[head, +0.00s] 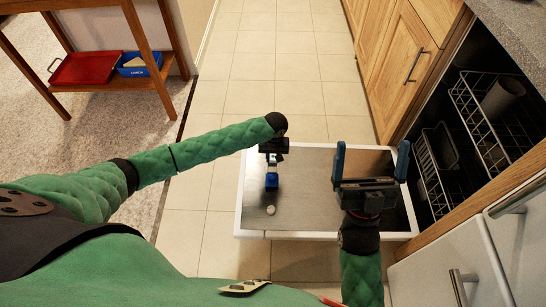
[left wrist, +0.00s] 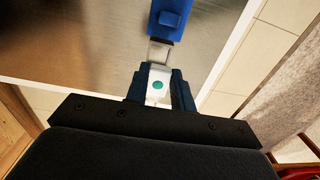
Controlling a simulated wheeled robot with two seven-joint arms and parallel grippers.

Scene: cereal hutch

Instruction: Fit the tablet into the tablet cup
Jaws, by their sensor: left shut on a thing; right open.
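The tablet (left wrist: 158,88) is a white block with a green round dot on its face. My left gripper (head: 272,158) is shut on it, and its blue fingers show on both sides of it in the left wrist view. The tablet cup (left wrist: 160,52) is a small pale grey recess just beyond the tablet. A blue lid (left wrist: 170,18) stands open next to it; it also shows in the head view (head: 271,182). I cannot tell whether the tablet touches the cup. My right gripper (head: 370,165) is open and empty over the right part of the door.
The lowered dishwasher door (head: 310,205) has a steel panel with a white rim. A round whitish piece (head: 270,210) sits on it nearer me. Racks (head: 480,120) stand in the dishwasher at right. A red tray (head: 86,68) and blue box (head: 138,63) are on a shelf far left.

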